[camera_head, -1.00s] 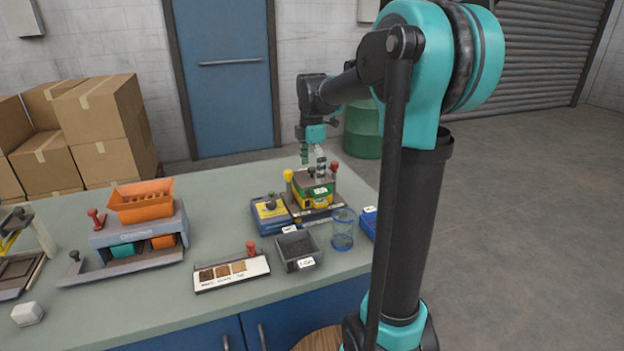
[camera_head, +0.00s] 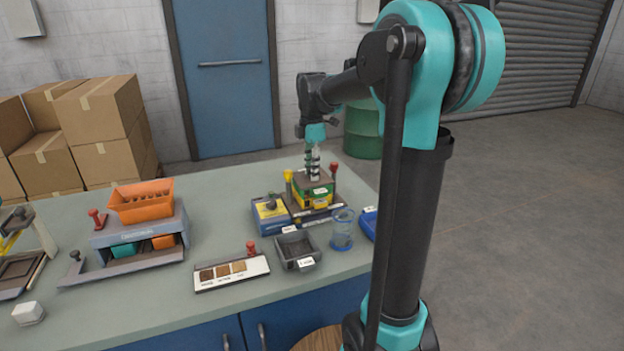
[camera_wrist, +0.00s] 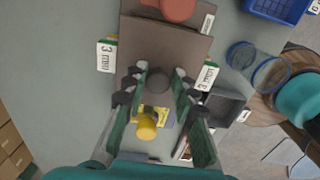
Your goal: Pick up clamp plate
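A brown plate with a dark round knob, which I take to be the clamp plate (camera_wrist: 185,48), lies on top of the green and yellow stack on the bench. It also shows in the head view (camera_head: 313,179). The knob (camera_wrist: 158,83) sits between the fingers of my gripper (camera_wrist: 160,72). In the head view my gripper (camera_head: 312,160) points down over the plate, its fingers close together. In the wrist view the fingers are partly closed, with a small gap seeming to show on each side of the knob. The plate's near part is hidden by the fingers.
A yellow knob (camera_head: 288,175) and a red knob (camera_head: 334,167) stand beside the stack. A blue and yellow unit (camera_head: 270,214) stands left of it. A clear cup (camera_head: 343,230), a grey bin (camera_head: 297,249) and a blue bin (camera_head: 369,222) stand nearby.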

